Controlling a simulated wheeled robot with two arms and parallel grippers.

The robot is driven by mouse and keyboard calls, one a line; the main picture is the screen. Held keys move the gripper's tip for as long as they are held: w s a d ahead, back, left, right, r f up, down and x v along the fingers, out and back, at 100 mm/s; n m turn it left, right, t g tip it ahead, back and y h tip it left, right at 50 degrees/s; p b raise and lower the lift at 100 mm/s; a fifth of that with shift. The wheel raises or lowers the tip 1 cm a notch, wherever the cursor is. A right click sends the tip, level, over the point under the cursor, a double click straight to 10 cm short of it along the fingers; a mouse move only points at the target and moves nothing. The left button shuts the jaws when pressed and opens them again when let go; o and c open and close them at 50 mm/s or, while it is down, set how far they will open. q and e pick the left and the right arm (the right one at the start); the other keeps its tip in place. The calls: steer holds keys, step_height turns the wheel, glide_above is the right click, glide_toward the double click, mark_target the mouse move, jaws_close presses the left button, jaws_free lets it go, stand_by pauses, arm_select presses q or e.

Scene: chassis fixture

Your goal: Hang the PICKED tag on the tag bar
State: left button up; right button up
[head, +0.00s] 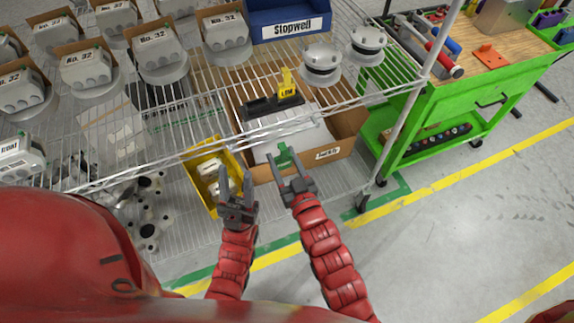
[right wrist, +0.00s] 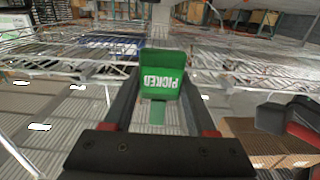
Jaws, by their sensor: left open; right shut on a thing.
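The green PICKED tag (head: 284,155) is held in my right gripper (head: 290,178), in front of the wire shelf's front edge. In the right wrist view the tag (right wrist: 162,76) sits between the two fingers, its white lettering upside down. My left gripper (head: 238,192) is open and empty, left of the right one, near the yellow bin. A metal rail (head: 245,132) runs along the shelf's front; I cannot tell which part of it is the tag bar. The tag is apart from this rail in the wrist view.
Below are a yellow bin (head: 207,150) and a cardboard box (head: 345,137). A green cart (head: 450,118) stands right; the floor in front is clear.

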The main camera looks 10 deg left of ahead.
steer(key=x, duration=0.2)
steer(key=f+x, duration=0.1)
steer(key=x, duration=0.1)
steer(key=shift+w+a+b, duration=0.25)
steer(key=shift+w+b, duration=0.1)
stand_by(0.3)
steer(key=o, duration=1.2)
steer(key=shift+s+d, duration=0.1)
steer(key=shift+s, duration=0.05)
